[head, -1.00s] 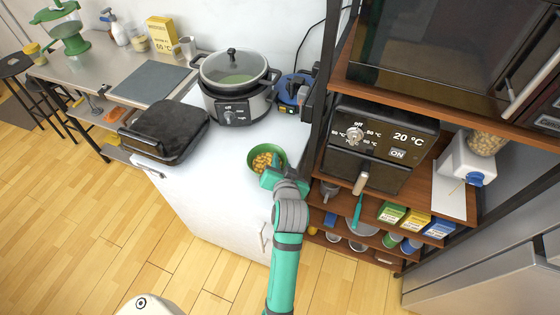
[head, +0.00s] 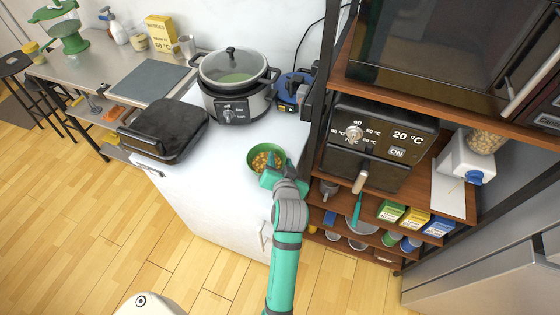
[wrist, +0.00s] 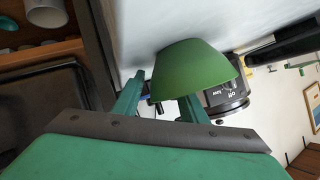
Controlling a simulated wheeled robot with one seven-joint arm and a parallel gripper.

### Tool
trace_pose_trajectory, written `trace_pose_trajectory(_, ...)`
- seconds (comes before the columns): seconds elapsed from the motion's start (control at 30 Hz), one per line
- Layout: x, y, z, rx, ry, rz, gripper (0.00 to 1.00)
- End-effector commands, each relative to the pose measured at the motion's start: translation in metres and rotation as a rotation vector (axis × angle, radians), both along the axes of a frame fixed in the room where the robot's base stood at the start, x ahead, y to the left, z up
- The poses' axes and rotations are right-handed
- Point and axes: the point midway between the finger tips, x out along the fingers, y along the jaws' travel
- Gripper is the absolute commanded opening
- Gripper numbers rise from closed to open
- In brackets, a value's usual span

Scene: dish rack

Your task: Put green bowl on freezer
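The green bowl (head: 253,165) with orange-brown food stands on a white-topped unit (head: 215,185) in the head view. In the wrist view the bowl (wrist: 195,70) is a smooth green shape just ahead of my fingers. My gripper (head: 270,174) is at the bowl's near right rim. In the wrist view its two teal fingers (wrist: 160,88) are apart, one beside the bowl and the other's tip at the rim, partly hidden. I cannot tell whether they touch it. No freezer is clearly identifiable; a silver appliance (head: 480,265) stands at the lower right.
A slow cooker (head: 235,85) stands behind the bowl, and a black grill (head: 165,130) stands to the left. A dark shelf unit with an oven (head: 375,150) rises close on the right. The white top is clear in front of the bowl.

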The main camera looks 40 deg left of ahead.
Motion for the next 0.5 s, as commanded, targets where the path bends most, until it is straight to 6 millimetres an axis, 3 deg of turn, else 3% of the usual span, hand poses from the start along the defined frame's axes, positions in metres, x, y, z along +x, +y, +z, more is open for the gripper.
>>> trace_pose_trajectory(0.17, -0.011, -0.01, 0.007, 0.0, -0.001, -0.001, 0.39)
trace_pose_trajectory(0.5, -0.054, -0.045, 0.034, 0.001, -0.001, 0.0, 0.39)
